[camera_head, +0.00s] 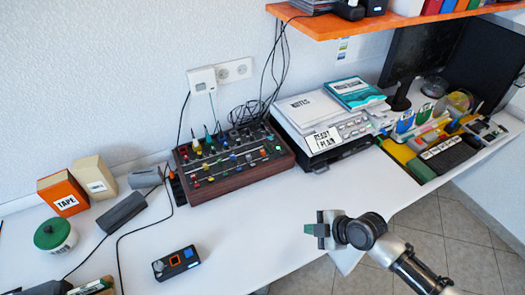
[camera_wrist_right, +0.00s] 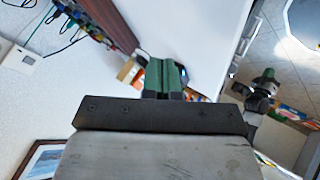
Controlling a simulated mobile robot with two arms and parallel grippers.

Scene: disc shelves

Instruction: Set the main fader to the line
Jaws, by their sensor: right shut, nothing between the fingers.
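The mixer (camera_head: 232,162), a dark panel with wooden sides, coloured knobs and plugged cables, stands against the wall on the white table. Its main fader and the line are too small to tell apart in the head view. Part of the mixer shows at the upper left of the right wrist view (camera_wrist_right: 95,22). My right gripper (camera_head: 309,229) is shut and empty, in front of and to the right of the mixer, apart from it. Its green fingers show together in the wrist view (camera_wrist_right: 165,76). What looks like my left gripper (camera_wrist_right: 264,80) shows small there; its jaws are unclear.
A small dark box with buttons (camera_head: 176,263) lies on the front of the table. A printer-like device (camera_head: 325,128) stands right of the mixer. An orange shelf (camera_head: 360,24) hangs above. Cables run behind the mixer. The table in front of it is mostly clear.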

